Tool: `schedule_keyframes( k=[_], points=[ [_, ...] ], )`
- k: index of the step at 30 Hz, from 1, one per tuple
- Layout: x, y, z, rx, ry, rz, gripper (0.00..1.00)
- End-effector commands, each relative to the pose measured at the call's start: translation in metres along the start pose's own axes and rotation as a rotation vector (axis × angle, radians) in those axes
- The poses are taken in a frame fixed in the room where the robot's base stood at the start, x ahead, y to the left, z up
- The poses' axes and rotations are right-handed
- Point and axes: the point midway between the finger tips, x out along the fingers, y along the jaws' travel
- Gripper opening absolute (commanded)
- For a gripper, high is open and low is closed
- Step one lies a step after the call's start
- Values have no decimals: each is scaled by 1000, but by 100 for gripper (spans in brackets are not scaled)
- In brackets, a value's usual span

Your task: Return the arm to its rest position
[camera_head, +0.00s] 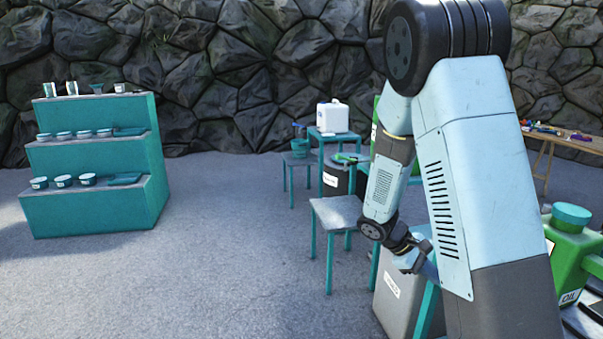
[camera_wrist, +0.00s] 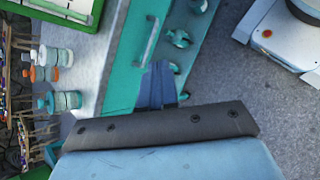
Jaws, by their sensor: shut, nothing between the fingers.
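My arm fills the right part of the head view. It bends down at the elbow, and my gripper (camera_head: 409,262) hangs low at its end, beside a grey bin (camera_head: 397,300) with a white label. My gripper is shut and holds nothing. The fingertips are small and partly lost against the bin and a teal table leg. In the wrist view, a dark grey bar and a pale blue panel, which look like parts of my arm, fill the bottom.
A grey-topped stool (camera_head: 337,212) and a small table (camera_head: 333,137) with a white container stand left of my arm. A green oil can (camera_head: 569,250) is at right. A stepped teal shelf (camera_head: 93,207) stands far left. The floor between is clear.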

Motion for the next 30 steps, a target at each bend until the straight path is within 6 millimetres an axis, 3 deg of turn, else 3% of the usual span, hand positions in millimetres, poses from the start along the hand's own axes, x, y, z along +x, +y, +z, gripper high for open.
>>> schedule_keyframes(
  k=[15,30],
  points=[
    [-70,-6,81,295,285,-240,0],
    [-134,-27,161,544,579,-416,0]
  ],
)
